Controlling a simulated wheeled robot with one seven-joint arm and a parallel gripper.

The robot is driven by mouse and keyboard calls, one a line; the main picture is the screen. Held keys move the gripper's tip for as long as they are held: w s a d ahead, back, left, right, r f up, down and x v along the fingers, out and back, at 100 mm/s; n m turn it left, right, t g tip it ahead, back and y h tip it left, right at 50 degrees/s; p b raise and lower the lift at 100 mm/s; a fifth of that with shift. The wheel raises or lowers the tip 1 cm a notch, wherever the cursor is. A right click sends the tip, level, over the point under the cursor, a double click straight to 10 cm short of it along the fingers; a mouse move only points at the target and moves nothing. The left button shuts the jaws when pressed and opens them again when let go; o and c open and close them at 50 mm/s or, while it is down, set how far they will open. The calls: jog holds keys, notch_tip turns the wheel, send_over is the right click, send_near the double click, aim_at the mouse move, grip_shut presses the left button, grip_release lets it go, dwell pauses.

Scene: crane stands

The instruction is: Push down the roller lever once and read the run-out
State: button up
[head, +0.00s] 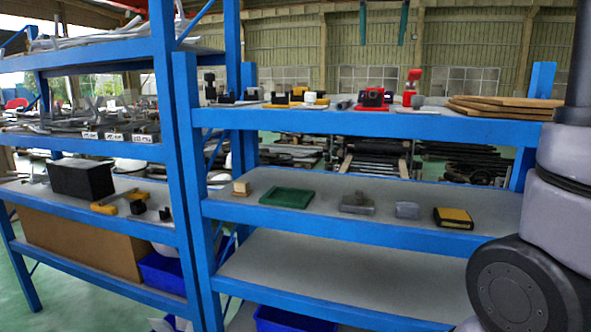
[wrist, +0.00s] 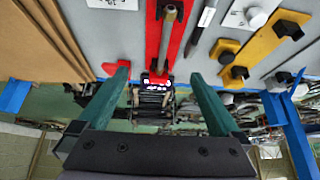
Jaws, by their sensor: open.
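A red device (head: 374,106) with a black block on it stands on the top shelf in the head view. In the wrist view it shows as a red base (wrist: 152,50) with a metal rod-like lever (wrist: 168,36) along it. A small dark display sits at its near end, with bright marks too small to read. My gripper (wrist: 157,72) is open and empty. Its two green fingers lie on either side of the red device's near end in the wrist view, apart from it. My gripper (head: 383,42) also shows at the top of the head view, above the shelf.
Blue shelf posts (head: 185,140) frame the rack.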

jog(key=s+d+f+y, duration=0.1)
jog(key=s+f, duration=0.9)
jog(key=s, duration=0.1)
jog(key=s+d+f+t+y, duration=0.1)
jog(key=s+d+f+y, duration=0.1)
jog(key=s+f, duration=0.8)
jog(key=shift+s+d+m, duration=0.25)
jog(key=shift+s+m, duration=0.15)
jog(key=shift+s, duration=0.7)
